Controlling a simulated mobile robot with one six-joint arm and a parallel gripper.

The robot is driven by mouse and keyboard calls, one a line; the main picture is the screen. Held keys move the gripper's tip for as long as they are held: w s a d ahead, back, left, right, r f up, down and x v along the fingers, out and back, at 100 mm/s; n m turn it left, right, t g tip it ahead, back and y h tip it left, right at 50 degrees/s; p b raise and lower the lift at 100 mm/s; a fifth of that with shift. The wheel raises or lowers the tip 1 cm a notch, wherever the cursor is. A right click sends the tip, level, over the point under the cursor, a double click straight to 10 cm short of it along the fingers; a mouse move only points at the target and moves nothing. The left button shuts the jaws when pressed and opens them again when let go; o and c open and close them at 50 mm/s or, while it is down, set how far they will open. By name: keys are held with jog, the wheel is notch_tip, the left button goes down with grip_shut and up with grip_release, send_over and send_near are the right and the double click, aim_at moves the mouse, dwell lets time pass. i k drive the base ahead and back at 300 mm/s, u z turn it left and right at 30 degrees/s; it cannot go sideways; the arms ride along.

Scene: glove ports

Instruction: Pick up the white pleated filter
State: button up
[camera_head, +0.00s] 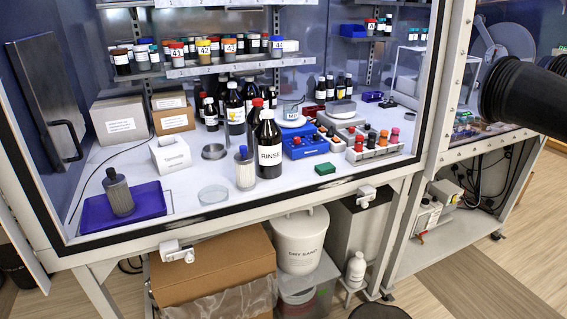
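My gripper does not show in this view.
The box frame (230,208) edges the front. A black ribbed cylinder (520,95) juts in at right.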

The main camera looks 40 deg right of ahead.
aim_at(243, 159)
jog(key=u, duration=0.65)
jog(key=k, duration=0.15)
jog(key=z, duration=1.8)
jog(key=k, duration=0.9)
jog(key=u, duration=0.2)
jog(key=i, duration=0.75)
